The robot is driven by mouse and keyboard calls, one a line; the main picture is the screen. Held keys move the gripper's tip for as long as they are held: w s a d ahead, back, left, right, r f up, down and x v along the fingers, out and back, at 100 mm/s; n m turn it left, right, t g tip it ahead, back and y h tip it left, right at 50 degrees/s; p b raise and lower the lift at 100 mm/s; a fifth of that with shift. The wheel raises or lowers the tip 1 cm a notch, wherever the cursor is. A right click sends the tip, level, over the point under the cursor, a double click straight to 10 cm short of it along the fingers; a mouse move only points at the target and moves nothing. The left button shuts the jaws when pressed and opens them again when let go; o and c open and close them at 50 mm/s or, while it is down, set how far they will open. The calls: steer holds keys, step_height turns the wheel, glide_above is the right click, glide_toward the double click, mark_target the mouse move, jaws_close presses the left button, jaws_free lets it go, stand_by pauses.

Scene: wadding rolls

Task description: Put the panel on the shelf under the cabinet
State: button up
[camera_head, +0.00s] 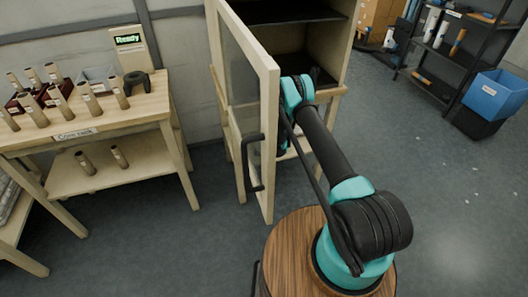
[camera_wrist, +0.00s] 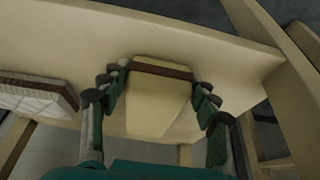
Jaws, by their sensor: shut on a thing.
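The wooden cabinet (camera_head: 330,55) stands on a stand with its glazed door (camera_head: 271,130) open towards me. Part of the lower shelf (camera_head: 292,154) shows under it, behind my arm. In the wrist view, my gripper (camera_wrist: 158,76) is shut on the panel (camera_wrist: 158,100), a pale yellow piece with a brown strip along its upper edge. The fingers are at its left and right sides. A wide pale wooden board (camera_wrist: 70,40) lies behind and around the panel; I cannot tell whether they touch. In the head view, the door and my arm hide the gripper and panel.
A white gridded item (camera_wrist: 38,94) lies on the board at the left. Wooden legs frame the right side. The cone rack table (camera_head: 110,117) stands to the left, and a black shelf with a blue bin (camera_head: 495,97) to the right.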

steer(key=o, duration=0.8)
steer(key=shift+r, duration=0.15)
steer(key=s+d+r+m, duration=0.1)
steer(key=s+d+r, duration=0.45)
steer(key=r, duration=0.75)
steer(key=s+d+r, duration=0.5)
steer(key=s+r, duration=0.1)
steer(key=r, duration=0.6)
steer(key=s+d+r+m, duration=0.1)
steer(key=s+d+r, duration=0.45)
steer(key=r, duration=0.75)
steer(key=shift+s+d+r+m+h, duration=0.35)
steer(key=shift+s+d+r, duration=1)
steer(key=shift+s, duration=3.45)
steer(key=shift+s+d+r+m+h, duration=0.35)
steer(key=shift+s+d, duration=2.05)
steer(key=shift+s, duration=2.35)
steer(key=shift+s+d+r+m+h, duration=0.2)
steer(key=shift+s+d+r+m, duration=0.5)
steer(key=shift+s+d, duration=2.65)
